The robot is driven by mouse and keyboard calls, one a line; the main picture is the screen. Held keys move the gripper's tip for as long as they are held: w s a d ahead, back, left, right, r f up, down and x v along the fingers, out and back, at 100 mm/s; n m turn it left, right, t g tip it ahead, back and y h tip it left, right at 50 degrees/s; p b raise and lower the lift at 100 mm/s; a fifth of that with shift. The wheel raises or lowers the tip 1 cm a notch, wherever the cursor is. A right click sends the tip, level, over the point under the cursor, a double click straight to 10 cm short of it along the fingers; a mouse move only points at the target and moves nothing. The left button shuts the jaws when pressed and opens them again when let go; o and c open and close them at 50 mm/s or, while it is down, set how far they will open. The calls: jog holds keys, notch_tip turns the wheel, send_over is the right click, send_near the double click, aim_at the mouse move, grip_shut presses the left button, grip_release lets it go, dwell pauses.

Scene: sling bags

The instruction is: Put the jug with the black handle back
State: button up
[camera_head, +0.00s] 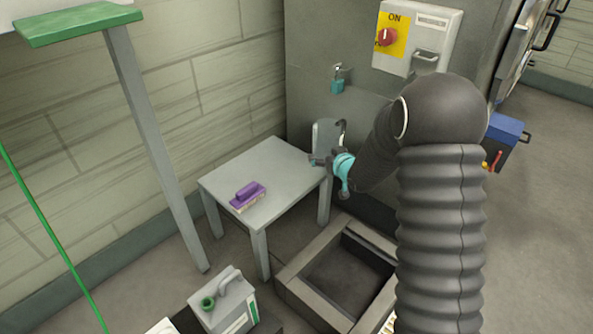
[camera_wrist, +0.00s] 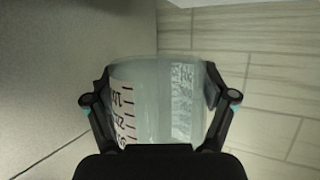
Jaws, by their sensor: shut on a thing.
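The jug (camera_head: 324,134) is pale and translucent, with a black handle on its right side in the head view. My gripper (camera_head: 326,160) is shut on it at the back right corner of the small grey table (camera_head: 262,163). In the wrist view the jug (camera_wrist: 150,105) sits between both fingers, and dark graduation marks show on a white strip at its left. Its base is hidden behind my gripper, so I cannot tell whether it touches the table.
A purple brush (camera_head: 248,195) lies on the table's front left part. A grey cabinet with a red switch (camera_head: 387,37) and a hanging teal padlock (camera_head: 337,87) stands behind. A floor pit frame (camera_head: 313,296) and a grey canister (camera_head: 222,303) are in front.

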jog(key=b, duration=0.1)
send_over(295, 175)
notch_tip(295, 175, down, 7)
jog(key=shift+w+r, duration=0.1)
jog(key=shift+w, duration=0.05)
jog(key=shift+f, duration=2)
jog(key=shift+f+b, duration=0.2)
jog(key=shift+b, duration=0.25)
jog(key=o, duration=1.4)
